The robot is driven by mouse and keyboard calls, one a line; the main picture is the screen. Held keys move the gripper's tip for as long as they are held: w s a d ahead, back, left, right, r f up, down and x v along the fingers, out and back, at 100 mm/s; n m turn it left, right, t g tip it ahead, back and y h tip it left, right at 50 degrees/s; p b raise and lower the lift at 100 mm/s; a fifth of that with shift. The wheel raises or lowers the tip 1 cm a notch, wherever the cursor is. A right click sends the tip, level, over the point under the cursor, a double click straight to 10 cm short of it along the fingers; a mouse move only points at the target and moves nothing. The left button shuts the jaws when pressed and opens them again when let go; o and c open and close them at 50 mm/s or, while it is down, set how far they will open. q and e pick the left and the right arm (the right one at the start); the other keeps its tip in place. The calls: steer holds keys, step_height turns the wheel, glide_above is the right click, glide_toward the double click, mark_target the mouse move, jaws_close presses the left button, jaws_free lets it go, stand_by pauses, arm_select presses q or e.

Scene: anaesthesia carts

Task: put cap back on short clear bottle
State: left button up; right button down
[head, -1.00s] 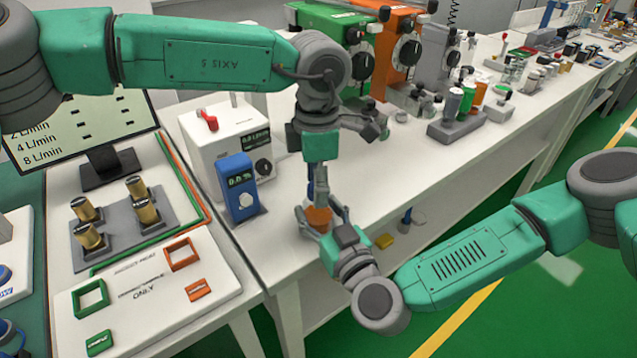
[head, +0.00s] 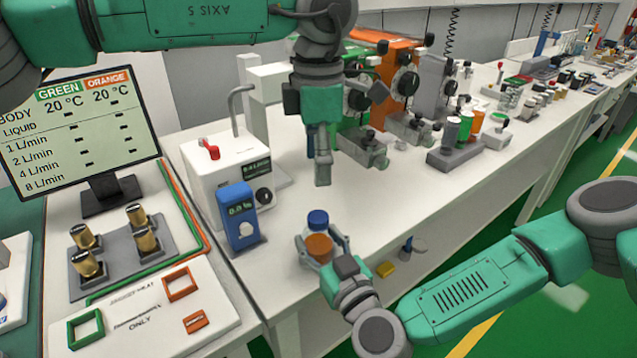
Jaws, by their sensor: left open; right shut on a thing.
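The short clear bottle (head: 319,246), with an orange band or contents, stands upright between the fingers of my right gripper (head: 322,252), which is shut on it over the front part of the white bench. The blue cap (head: 318,219) sits at the top of the bottle; whether it is seated fully or only resting there I cannot tell. My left gripper (head: 323,178) points down above and slightly behind the cap, apart from it. It is open and empty, with its fingers seen nearly edge-on.
A blue meter (head: 237,217) and a white box with a display (head: 227,172) stand left of the bottle. Green and orange vaporizers (head: 398,72) stand behind. A grey rack of coloured bottles (head: 456,152) is further right. The white bench (head: 380,205) is clear right of the bottle.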

stand_by(0.3)
steer(key=c, duration=0.6)
jaws_free()
steer(key=shift+c, duration=0.2)
steer(key=shift+s, duration=0.1)
steer(key=v, duration=1.1)
steer(key=shift+s+d, duration=0.3)
